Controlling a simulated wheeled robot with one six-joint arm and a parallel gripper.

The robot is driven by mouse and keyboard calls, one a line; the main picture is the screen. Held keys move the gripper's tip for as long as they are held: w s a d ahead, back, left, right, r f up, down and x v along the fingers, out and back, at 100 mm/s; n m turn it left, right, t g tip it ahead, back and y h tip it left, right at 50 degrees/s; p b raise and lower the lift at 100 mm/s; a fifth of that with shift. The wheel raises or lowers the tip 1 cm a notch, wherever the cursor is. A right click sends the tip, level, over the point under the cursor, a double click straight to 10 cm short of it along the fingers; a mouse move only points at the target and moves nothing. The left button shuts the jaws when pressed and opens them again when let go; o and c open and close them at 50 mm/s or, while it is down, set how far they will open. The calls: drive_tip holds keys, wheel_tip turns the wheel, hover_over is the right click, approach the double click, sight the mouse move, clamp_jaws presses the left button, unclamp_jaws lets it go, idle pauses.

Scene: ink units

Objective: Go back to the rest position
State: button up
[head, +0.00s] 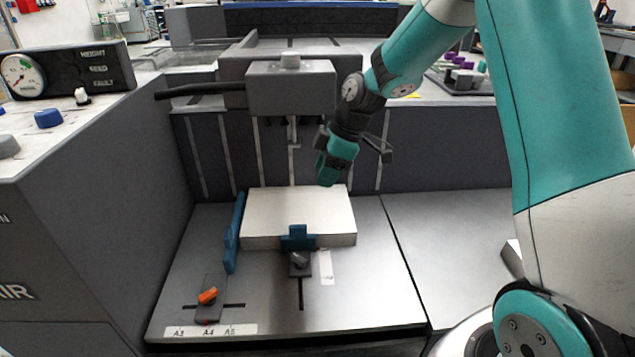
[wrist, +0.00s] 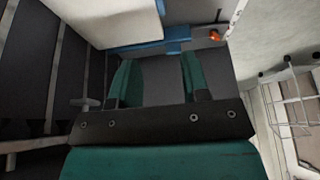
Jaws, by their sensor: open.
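My gripper (head: 328,168) hangs in the air at the end of my teal arm in the head view, in front of the machine's dark back panel and above the right rear of the paper stack. In the wrist view its two teal fingers (wrist: 157,82) stand apart with nothing between them. The white paper stack (head: 298,215) lies on the grey feed table, apart from the gripper. A blue side guide (head: 234,235) stands at its left and a blue front guide (head: 298,238) touches its front edge.
An orange lever (head: 208,296) sits at the table's front left. A grey housing (head: 290,90) with a long black lever (head: 200,90) stands behind the stack. A gauge panel (head: 65,70) is on the left cabinet. The grey table (head: 450,240) right of the seam is mostly clear.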

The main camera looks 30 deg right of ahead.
drive_tip(key=shift+r, duration=0.2)
idle(0.4)
drive_tip(key=s+a+r+m, duration=0.2)
drive_tip(key=s+a+r, duration=0.5)
drive_tip(key=s+a, duration=0.25)
drive_tip(key=s+a+r+m+g, duration=0.1)
drive_tip(key=s+a+r+m, duration=0.1)
drive_tip(key=s, duration=0.7)
drive_tip(key=s+a+r+m+g, duration=0.1)
drive_tip(key=s+a+r+m, duration=0.1)
drive_tip(key=s, duration=0.7)
wheel_tip(320, 180, up, 24)
drive_tip(key=s+p, duration=0.1)
drive_tip(key=p, duration=2.3)
drive_tip(key=shift+a+m, duration=0.2)
drive_tip(key=shift+m, duration=0.1)
drive_tip(key=shift+f, duration=0.1)
